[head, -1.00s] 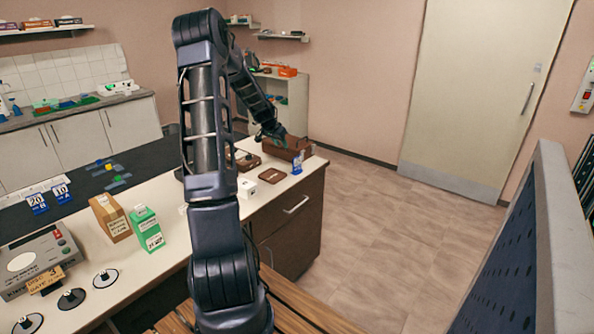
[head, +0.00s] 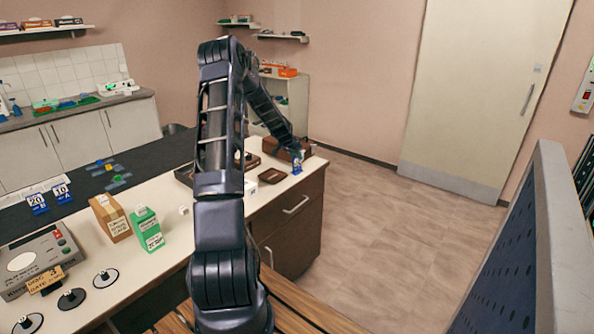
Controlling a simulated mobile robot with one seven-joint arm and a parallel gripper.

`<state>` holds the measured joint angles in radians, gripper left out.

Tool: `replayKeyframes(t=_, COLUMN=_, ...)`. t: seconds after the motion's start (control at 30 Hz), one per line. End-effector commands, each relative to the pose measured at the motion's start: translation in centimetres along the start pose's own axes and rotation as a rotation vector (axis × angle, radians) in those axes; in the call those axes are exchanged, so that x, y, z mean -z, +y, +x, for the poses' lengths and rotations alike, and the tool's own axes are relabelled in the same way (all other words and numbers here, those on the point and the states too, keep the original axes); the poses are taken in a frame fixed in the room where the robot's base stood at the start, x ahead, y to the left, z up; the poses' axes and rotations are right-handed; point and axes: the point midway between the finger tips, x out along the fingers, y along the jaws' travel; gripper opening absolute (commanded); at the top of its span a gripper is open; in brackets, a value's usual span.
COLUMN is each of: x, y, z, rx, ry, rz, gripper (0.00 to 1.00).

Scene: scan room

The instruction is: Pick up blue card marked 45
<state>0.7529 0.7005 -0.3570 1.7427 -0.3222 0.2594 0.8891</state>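A small blue and white card (head: 297,165) stands near the right end of the white counter. Its marking is too small to read. My gripper (head: 301,152) is at this card, just above or behind it in the head view. The fingers are small and partly hidden, so I cannot tell whether they are open, shut or touching the card. Two other blue cards stand at the left of the counter, one marked 20 (head: 37,203) and one marked 10 (head: 64,197).
A brown box (head: 284,147) sits behind my gripper, and a brown tray (head: 273,175) lies left of the card. A white cube (head: 250,187), a green carton (head: 148,230) and a tan carton (head: 110,218) stand further left. The floor at right is clear.

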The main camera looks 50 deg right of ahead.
Motion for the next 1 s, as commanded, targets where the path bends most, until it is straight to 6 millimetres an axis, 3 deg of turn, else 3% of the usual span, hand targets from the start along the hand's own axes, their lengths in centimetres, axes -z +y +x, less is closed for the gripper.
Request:
replayKeyframes(t=0.3, x=0.1, y=0.0, z=4.0, rx=0.000, ry=0.000, rz=-0.001, gripper=0.38)
replayKeyframes(t=0.57, x=0.1, y=-0.1, z=4.3, rx=0.001, ry=0.001, rz=-0.001, gripper=0.38)
replayKeyframes(t=0.77, x=0.1, y=-0.1, z=4.3, rx=0.001, ry=0.001, rz=-0.001, gripper=0.00)
replayKeyframes(t=1.0, x=0.1, y=-0.1, z=4.3, rx=0.001, ry=0.001, rz=0.000, gripper=0.00)
